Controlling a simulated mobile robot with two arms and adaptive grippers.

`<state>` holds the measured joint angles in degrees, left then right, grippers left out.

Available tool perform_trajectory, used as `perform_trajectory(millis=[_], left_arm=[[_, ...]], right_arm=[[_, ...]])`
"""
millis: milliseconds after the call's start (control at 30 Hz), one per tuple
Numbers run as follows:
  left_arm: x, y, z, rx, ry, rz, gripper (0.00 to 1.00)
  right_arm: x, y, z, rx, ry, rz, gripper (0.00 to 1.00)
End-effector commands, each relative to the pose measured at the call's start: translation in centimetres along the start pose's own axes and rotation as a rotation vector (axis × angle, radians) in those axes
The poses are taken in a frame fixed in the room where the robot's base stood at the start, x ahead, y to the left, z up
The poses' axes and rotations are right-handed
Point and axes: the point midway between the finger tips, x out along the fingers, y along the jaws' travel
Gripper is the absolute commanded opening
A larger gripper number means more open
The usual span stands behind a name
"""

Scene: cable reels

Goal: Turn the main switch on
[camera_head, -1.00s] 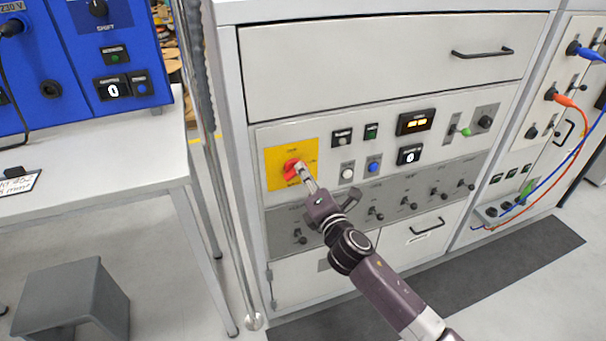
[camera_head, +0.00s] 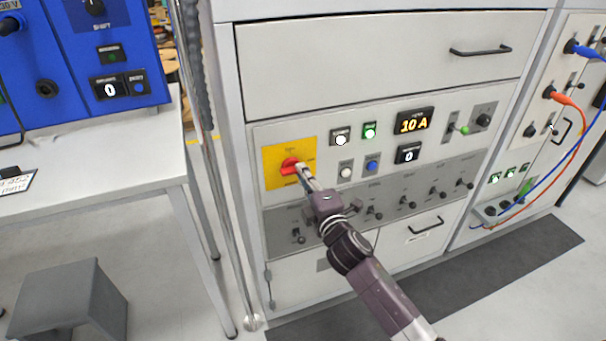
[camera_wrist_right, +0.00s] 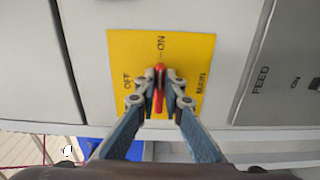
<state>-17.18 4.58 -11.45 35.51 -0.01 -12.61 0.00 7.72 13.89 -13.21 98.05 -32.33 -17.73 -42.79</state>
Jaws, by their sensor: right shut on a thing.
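The main switch is a red rotary handle (camera_head: 290,166) on a yellow plate (camera_head: 275,180) on the white cabinet front. In the right wrist view the red handle (camera_wrist_right: 160,100) lies in line with the ON mark of the yellow plate (camera_wrist_right: 185,50). OFF and MAIN are printed to either side of it. My right gripper (camera_head: 299,168) is shut on the red handle, with one finger on each side in the wrist view (camera_wrist_right: 160,82). The display (camera_head: 412,121) reads 10 A, and a white lamp (camera_head: 340,138) and a green lamp (camera_head: 370,131) are lit. My left gripper is out of view.
A grey panel with several toggle levers (camera_head: 374,213) lies just below and right of my right gripper. A white table (camera_head: 100,165) with a blue unit (camera_head: 120,50) stands at left. Orange and blue cables (camera_head: 590,130) hang at right.

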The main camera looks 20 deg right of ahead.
Motion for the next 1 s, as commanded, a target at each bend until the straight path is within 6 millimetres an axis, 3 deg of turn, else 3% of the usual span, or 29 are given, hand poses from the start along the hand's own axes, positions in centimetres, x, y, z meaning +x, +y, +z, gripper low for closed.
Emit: perform_trajectory(millis=[333,367,500,833,1000], left_arm=[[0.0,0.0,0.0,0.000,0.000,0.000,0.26],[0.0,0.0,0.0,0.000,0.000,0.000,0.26],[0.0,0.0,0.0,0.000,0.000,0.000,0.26],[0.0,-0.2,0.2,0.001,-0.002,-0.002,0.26],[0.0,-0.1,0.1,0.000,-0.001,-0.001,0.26]], right_arm=[[0.0,-0.1,0.0,0.006,-0.001,-0.002,0.00],[0.0,-0.1,0.0,0.005,-0.001,-0.002,0.12],[0.0,-0.1,0.0,0.004,-0.001,-0.002,0.26],[-0.3,-0.1,0.0,0.003,0.000,-0.001,0.26],[-2.4,-0.2,0.0,0.003,0.000,-0.004,0.26]])
